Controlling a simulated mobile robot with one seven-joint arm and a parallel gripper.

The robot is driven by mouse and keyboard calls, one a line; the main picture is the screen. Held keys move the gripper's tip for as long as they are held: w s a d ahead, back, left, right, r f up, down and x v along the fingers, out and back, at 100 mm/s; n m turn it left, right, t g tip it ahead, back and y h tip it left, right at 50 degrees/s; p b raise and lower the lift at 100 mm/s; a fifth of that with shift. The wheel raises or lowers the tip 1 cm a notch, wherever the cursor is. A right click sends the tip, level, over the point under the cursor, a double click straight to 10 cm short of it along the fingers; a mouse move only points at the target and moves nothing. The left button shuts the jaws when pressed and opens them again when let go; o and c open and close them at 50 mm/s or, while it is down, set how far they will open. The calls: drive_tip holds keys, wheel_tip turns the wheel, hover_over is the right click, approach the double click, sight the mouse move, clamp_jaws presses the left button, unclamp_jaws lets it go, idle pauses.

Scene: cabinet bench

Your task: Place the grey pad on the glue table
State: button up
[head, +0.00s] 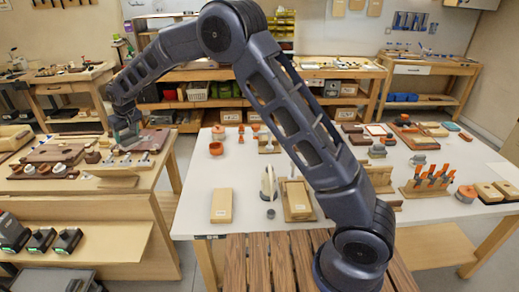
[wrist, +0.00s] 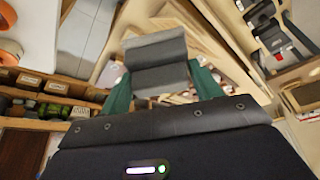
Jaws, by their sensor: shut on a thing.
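My gripper (wrist: 160,90) shows in the wrist view with its two green fingers shut on the grey pad (wrist: 158,50). The pad is a grey block with a ridged face, held between the fingertips. In the head view my gripper (head: 126,136) is at the far left, over the back part of the left wooden table (head: 130,200). The pad is too small there to make out clearly. No label shows which table is the glue table.
The left table carries brown trays and small parts (head: 60,168). A white table (head: 240,170) at centre right holds orange cups, wooden blocks and trays. Black devices (head: 40,240) stand at the lower left. Shelved benches (head: 290,75) line the back wall.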

drive_tip(key=w+d+r+m+t+h, duration=0.1)
drive_tip(key=w+d+m, duration=0.3)
drive_tip(key=d, duration=0.7)
drive_tip(key=w+d+m+h, duration=0.1)
drive_tip(key=w+d+m, duration=0.2)
drive_tip(key=w+d, duration=0.55)
drive_tip(key=w+d+r+m+t+h, duration=0.1)
drive_tip(key=w+d+m, duration=0.2)
drive_tip(key=d, duration=1.1)
drive_tip(key=s+d+m+g+h, duration=0.2)
drive_tip(key=d+m, duration=0.7)
drive_tip(key=d, duration=2)
drive_tip(key=shift+h, duration=0.8)
drive_tip(key=f, duration=2.5)
drive_tip(key=shift+w+d, duration=0.3)
drive_tip(key=shift+w, duration=0.1)
drive_tip(key=shift+f, duration=0.1)
drive_tip(key=o, duration=0.6)
drive_tip(key=shift+f, duration=0.1)
drive_tip(key=o, duration=0.4)
